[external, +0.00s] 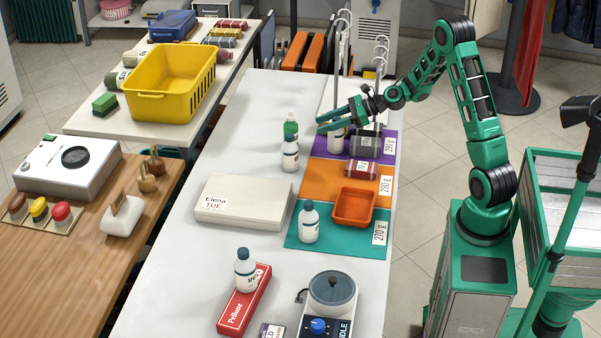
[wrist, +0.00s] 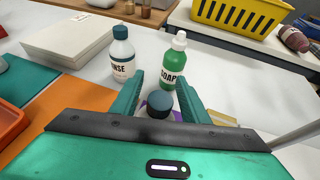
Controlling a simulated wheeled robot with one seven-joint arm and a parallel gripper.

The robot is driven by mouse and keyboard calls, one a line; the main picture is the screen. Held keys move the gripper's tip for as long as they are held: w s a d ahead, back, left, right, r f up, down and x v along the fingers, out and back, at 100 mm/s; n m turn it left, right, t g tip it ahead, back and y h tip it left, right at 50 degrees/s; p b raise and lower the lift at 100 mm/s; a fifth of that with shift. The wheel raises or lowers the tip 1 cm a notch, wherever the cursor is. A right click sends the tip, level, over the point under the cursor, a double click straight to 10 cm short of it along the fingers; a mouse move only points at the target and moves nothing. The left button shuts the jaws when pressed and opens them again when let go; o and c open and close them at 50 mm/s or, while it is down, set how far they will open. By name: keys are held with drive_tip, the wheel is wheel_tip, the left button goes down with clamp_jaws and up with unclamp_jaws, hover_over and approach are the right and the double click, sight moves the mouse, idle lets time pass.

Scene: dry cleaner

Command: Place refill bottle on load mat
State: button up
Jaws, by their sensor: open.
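My gripper (external: 320,124) is open over the far end of the white table, its fingers pointing left. A white bottle (external: 336,143) stands below it on the purple mat (external: 380,145). In the wrist view a dark-capped bottle (wrist: 160,104) shows between the finger bases, its body mostly hidden. Beyond the fingertips stand a white bottle marked RINSE (wrist: 121,55) and a green SOAP bottle (wrist: 174,62), on bare table. Another white bottle (external: 309,224) is on the teal mat (external: 345,243). I cannot tell which bottle is the refill or which mat is the load mat.
The orange mat (external: 318,182) lies between the purple and teal mats.

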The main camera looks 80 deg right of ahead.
drive_tip(key=v, duration=1.2)
drive_tip(key=s+a+f+n+g, duration=0.1)
drive_tip(key=s+a+n+g, duration=0.3)
drive_tip(key=a+n, duration=0.3)
drive_tip(key=s+a+f+n+g, duration=0.1)
drive_tip(key=s+a+n+g, duration=0.2)
drive_tip(key=a+n, duration=0.4)
drive_tip(key=s+a+r+n+g+h, duration=0.1)
drive_tip(key=s+a+n+g, duration=0.2)
drive_tip(key=s+n, duration=0.3)
drive_tip(key=s+a+r+n+g+h, duration=0.2)
drive_tip(key=s+n, duration=0.4)
drive_tip(key=s, duration=0.9)
drive_tip(key=shift+s+a+n+g, duration=0.2)
drive_tip(key=shift+a+n+g, duration=0.2)
drive_tip(key=shift+a+g, duration=0.15)
